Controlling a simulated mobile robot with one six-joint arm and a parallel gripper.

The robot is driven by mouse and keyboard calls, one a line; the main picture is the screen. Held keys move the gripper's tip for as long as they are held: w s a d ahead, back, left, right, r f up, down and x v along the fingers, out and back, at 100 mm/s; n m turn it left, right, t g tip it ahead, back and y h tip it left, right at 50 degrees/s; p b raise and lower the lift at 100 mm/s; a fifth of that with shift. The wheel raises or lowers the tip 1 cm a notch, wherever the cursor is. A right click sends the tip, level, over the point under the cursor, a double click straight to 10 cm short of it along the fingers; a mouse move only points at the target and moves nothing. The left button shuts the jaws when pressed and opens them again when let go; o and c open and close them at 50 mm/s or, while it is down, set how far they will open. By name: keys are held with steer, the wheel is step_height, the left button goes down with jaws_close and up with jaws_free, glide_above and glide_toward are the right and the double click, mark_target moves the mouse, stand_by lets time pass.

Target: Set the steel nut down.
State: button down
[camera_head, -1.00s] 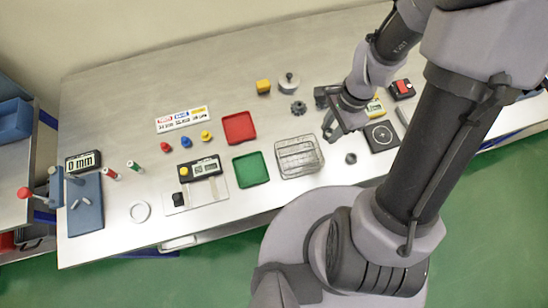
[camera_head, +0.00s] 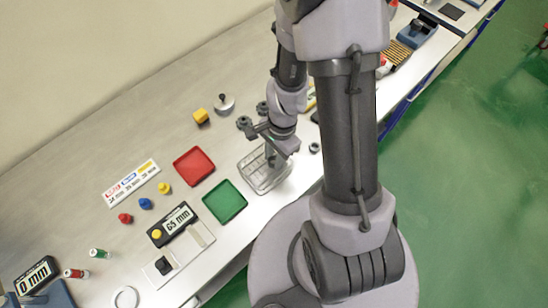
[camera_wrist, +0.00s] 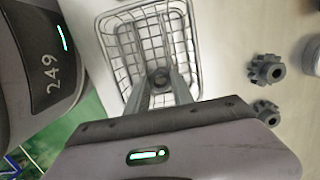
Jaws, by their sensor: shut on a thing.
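My gripper (camera_wrist: 160,85) is shut on the steel nut (camera_wrist: 160,76), a small dark grey ring-like piece between the fingertips in the wrist view. The wire basket (camera_wrist: 108,42) lies beneath the fingers, with the nut over its inside. How high the nut is above the basket floor I cannot tell. In the head view my gripper (camera_head: 270,158) points down over the basket (camera_head: 262,186), and the nut is too small to make out there.
Two dark gears (camera_wrist: 265,70) lie right of the basket in the wrist view. Green (camera_head: 225,202) and red (camera_head: 194,166) trays stand left of the basket in the head view. A small dark ring-like piece (camera_head: 314,147) lies on the table to its right.

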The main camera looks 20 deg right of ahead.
steer(key=shift+f, duration=0.1)
steer(key=c, duration=1.5)
jaws_free()
steer(key=shift+f, duration=0.1)
steer(key=shift+c, duration=0.2)
steer(key=o, duration=0.4)
steer(key=shift+o, duration=0.2)
step_height(320, 180, up, 26)
steer(key=a+n+t+p, duration=0.2)
steer(key=n+t+p, duration=0.1)
steer(key=n+p, duration=0.2)
steer(key=s+a+r+n+t, duration=0.3)
steer(key=s+a+r+n, duration=0.1)
steer(key=s+r, duration=0.3)
step_height(320, 180, up, 3)
steer(key=shift+s+a+f+n, duration=0.15)
steer(key=shift+s+a+n, duration=0.15)
steer(key=shift+n, duration=0.5)
